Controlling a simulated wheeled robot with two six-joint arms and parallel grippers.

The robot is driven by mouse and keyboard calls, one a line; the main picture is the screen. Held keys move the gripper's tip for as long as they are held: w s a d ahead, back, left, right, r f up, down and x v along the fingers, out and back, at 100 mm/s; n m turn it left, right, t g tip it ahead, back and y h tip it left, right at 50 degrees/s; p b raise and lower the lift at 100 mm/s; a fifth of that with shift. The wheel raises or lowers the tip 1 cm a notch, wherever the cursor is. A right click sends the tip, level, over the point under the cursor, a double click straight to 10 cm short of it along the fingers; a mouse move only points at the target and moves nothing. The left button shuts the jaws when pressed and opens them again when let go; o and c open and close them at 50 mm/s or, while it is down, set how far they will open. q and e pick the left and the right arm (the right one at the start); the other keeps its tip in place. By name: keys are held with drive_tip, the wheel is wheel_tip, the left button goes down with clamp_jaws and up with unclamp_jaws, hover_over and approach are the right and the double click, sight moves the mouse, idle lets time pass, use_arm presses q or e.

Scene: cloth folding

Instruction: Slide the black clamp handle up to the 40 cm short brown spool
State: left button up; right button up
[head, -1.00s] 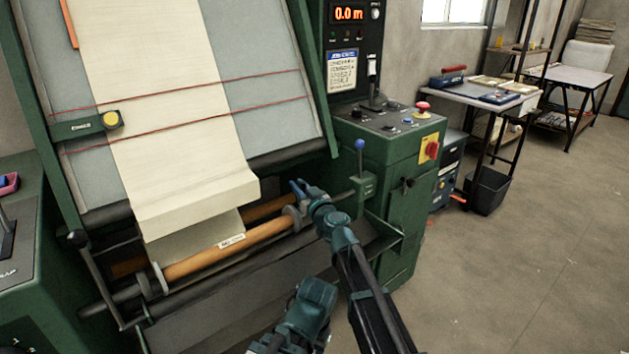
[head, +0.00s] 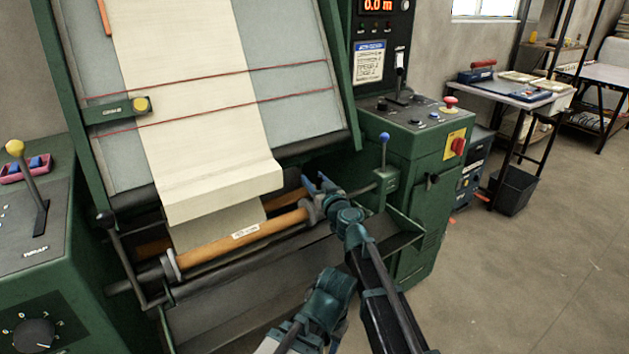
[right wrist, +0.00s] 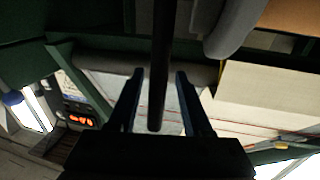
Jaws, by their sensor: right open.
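The short brown spool (head: 240,239), with a white label, lies on a bar low at the machine's front in the head view. A grey flange (head: 170,266) is at its left end, and a grey disc (head: 310,211) is at its right end. My right gripper (head: 319,183) is open by the right end. In the right wrist view, a black rod (right wrist: 159,70), apparently the clamp handle, stands between the open fingers (right wrist: 160,75) with gaps on both sides. The grey disc (right wrist: 236,28) and brown spool (right wrist: 288,15) show beyond. The handle is hidden behind my gripper in the head view. My left gripper is out of view.
Cream cloth (head: 215,140) hangs down the sloped panel above the spool. A black lever (head: 120,245) stands left of the spool, and a blue-knobbed lever (head: 384,160) stands right of my gripper. Green control cabinets (head: 420,160) flank the machine.

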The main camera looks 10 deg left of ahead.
drive_tip(key=v, duration=1.3)
drive_tip(key=shift+s+d, duration=0.2)
drive_tip(key=shift+s, duration=0.15)
